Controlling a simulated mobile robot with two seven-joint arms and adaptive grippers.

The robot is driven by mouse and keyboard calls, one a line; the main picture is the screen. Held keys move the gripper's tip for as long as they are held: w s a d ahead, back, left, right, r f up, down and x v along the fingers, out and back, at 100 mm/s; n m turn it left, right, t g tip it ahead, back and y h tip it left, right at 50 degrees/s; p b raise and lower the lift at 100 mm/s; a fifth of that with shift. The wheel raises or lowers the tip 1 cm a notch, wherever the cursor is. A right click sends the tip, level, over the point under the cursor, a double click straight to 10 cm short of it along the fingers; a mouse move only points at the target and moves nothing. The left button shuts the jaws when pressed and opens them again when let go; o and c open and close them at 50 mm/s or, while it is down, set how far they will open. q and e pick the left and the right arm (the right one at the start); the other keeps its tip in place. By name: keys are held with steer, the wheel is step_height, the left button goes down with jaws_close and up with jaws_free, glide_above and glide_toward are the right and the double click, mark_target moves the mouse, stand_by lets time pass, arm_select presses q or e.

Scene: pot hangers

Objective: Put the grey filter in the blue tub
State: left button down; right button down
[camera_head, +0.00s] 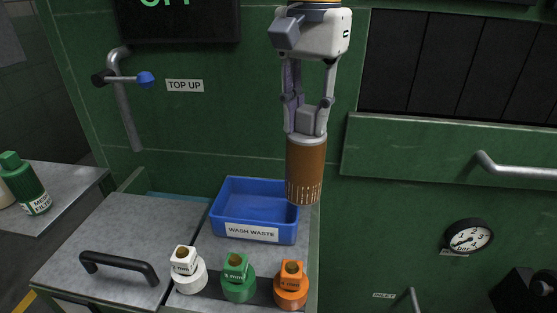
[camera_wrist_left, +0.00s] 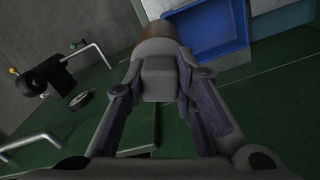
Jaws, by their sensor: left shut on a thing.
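The filter (camera_head: 305,165) has a grey top and a brown cylindrical body with a slotted lower end. My left gripper (camera_head: 306,122) is shut on its grey top and holds it upright. In the left wrist view the filter (camera_wrist_left: 158,75) sits between the fingers of my left gripper (camera_wrist_left: 160,92). The blue tub (camera_head: 286,232), labelled WASH WASTE, stands on the grey counter and looks empty. In the head view the filter's lower end overlaps the tub's right back corner. In the left wrist view the tub (camera_wrist_left: 208,30) lies beside the filter's far end. My right gripper is out of view.
White (camera_head: 188,272), green (camera_head: 238,280) and orange (camera_head: 291,287) nozzle pieces stand in front of the tub. A black handle (camera_head: 118,266) is on the lid at left. A tap with a blue knob (camera_head: 146,79) juts from the green wall. A green bottle (camera_head: 28,187) stands far left.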

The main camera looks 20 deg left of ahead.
arm_select(q)
steer(key=w+a+f, duration=0.2)
steer(key=a+f, duration=0.5)
steer(key=f, duration=0.3)
steer(key=shift+w, duration=0.3)
steer(key=shift+f, duration=0.1)
steer(key=c, duration=1.3)
jaws_free()
steer(key=shift+f, duration=0.1)
step_height(320, 180, up, 12)
steer(key=shift+r, duration=0.15)
steer(key=shift+d, duration=0.1)
